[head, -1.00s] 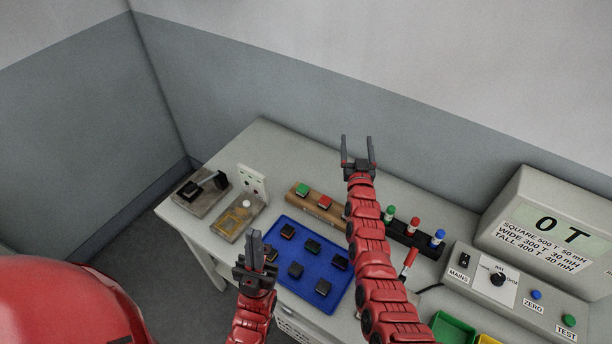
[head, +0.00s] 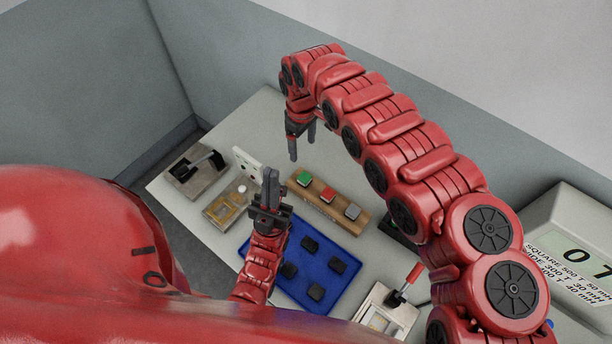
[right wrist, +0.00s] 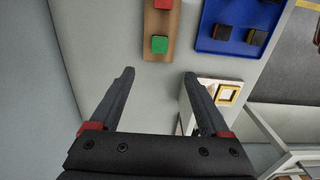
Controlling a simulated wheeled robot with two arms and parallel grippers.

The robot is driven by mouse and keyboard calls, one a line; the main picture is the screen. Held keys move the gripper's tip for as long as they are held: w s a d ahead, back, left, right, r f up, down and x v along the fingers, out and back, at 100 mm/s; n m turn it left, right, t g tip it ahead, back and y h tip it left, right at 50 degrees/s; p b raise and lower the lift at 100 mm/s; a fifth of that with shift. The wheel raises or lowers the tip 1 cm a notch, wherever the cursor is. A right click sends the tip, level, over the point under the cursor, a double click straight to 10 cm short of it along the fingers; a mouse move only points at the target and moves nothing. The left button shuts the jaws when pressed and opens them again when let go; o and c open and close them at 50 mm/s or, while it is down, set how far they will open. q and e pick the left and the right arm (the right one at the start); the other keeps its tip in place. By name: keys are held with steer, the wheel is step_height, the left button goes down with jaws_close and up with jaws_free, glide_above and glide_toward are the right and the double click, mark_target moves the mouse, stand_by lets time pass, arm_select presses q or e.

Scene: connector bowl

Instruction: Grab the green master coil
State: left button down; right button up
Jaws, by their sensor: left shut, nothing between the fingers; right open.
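The green master coil (head: 304,178) is a small green-topped block on the left end of a wooden stand (head: 322,207). A red-topped and a grey-topped block sit beside it. In the right wrist view the green coil (right wrist: 159,44) lies just beyond the fingertips, roughly centred between them. My right gripper (head: 302,146) points down, open and empty, above and behind the stand's left end; it also shows in the right wrist view (right wrist: 159,76).
The blue tray (head: 262,262) holds several dark blocks. A white double-socket plate (head: 247,160), a brass-coloured fixture (head: 222,206) and a lever switch (head: 196,170) stand at left. My right arm covers much of the right side. A red-handled switch (head: 398,295) stands at the front.

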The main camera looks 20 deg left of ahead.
steer(key=b, duration=0.5)
glide_above(305, 177)
steer(key=f, duration=1)
steer(key=shift+s+a, duration=0.1)
steer(key=shift+a, duration=0.2)
steer(key=shift+f, duration=0.5)
steer(key=f, duration=0.1)
steer(key=f+b, duration=0.1)
steer(key=f, duration=0.1)
steer(key=f+b, duration=0.1)
steer(key=shift+d+f, duration=0.25)
steer(key=shift+f, duration=0.1)
steer(key=shift+r, duration=0.1)
steer(key=shift+c, duration=0.7)
jaws_close()
